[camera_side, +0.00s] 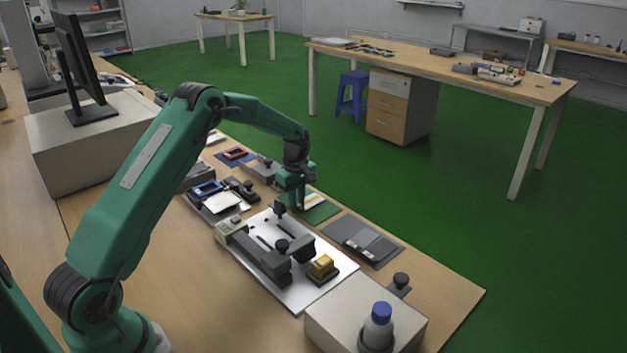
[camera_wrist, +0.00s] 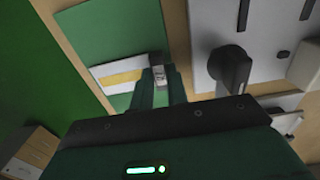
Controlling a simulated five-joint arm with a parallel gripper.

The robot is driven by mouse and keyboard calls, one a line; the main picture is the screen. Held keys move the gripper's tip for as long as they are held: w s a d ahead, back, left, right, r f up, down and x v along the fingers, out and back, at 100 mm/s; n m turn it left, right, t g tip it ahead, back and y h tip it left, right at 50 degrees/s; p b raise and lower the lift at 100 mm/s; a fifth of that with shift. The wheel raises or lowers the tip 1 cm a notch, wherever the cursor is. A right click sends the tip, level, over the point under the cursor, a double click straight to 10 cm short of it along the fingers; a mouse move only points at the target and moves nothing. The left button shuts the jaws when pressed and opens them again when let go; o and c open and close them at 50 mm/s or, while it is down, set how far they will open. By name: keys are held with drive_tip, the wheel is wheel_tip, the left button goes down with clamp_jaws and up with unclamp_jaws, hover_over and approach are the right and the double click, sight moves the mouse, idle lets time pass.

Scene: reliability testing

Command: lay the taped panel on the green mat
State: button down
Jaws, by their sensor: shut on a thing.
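The taped panel (camera_wrist: 108,72), white with a yellow strip, is over the green mat (camera_wrist: 112,35) in the wrist view, its left end near the mat's edge. The panel also shows in the side view (camera_side: 313,198), just right of my gripper (camera_side: 299,206), over the mat (camera_side: 322,213). My gripper (camera_wrist: 160,82) is shut on the panel's right end, where a small grey piece shows between the fingertips. I cannot tell whether the panel touches the mat. The fingers hide part of the panel's end.
A white plate with a dark fixture (camera_side: 262,262) and a yellow block (camera_side: 322,265) lies in front of the mat. A grey tray (camera_side: 362,240) lies to the right.

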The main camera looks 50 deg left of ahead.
idle(0.3)
drive_tip(key=c, duration=1.3)
unclamp_jaws()
drive_tip(key=shift+r, duration=0.1)
drive_tip(key=shift+r, duration=2.9)
